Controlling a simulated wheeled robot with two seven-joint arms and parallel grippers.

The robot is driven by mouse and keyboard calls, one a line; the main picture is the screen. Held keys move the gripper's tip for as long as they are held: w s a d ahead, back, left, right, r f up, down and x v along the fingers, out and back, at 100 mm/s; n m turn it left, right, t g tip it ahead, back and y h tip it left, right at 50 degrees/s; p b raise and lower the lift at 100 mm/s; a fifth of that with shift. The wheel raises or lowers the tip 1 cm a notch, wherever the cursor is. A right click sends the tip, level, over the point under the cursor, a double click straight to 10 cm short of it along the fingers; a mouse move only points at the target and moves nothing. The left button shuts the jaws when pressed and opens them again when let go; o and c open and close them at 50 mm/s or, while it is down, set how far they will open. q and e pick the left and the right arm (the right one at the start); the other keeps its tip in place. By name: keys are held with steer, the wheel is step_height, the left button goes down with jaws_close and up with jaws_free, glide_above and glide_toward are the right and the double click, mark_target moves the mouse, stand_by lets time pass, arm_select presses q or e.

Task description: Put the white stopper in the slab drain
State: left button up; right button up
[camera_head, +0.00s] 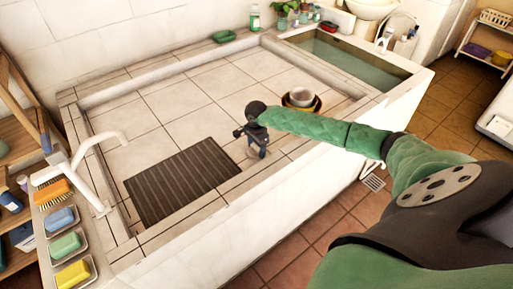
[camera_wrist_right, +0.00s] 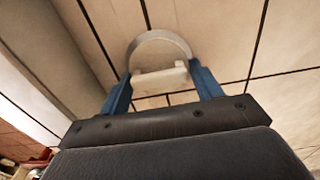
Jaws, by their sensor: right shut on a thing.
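My right gripper (camera_head: 251,144) is over the near right part of the tiled slab, right of the dark slatted mat. In the right wrist view, its two blue fingers (camera_wrist_right: 160,85) are shut on the white stopper's (camera_wrist_right: 160,78) pale bar-like grip. A round, pale shape with a greyish rim shows just beyond the grip; I cannot tell whether it is the stopper's disc or the slab drain. In the head view the stopper is mostly hidden by the gripper. I cannot clearly make out the drain or the stopper's height above the slab. My left gripper is not in view.
The slatted mat (camera_head: 182,182) lies left of the gripper. Stacked bowls (camera_head: 301,98) stand close to its right, near my forearm. A raised rim (camera_head: 215,203) borders the slab. A white tap (camera_head: 88,165) and soap dishes (camera_head: 66,243) stand at the left. A water-filled basin (camera_head: 345,60) is at the back right.

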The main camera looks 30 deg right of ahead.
steer(key=shift+f, duration=0.25)
steer(key=o, duration=0.7)
steer(key=shift+r+p, duration=1.2)
steer(key=shift+r, duration=4.35)
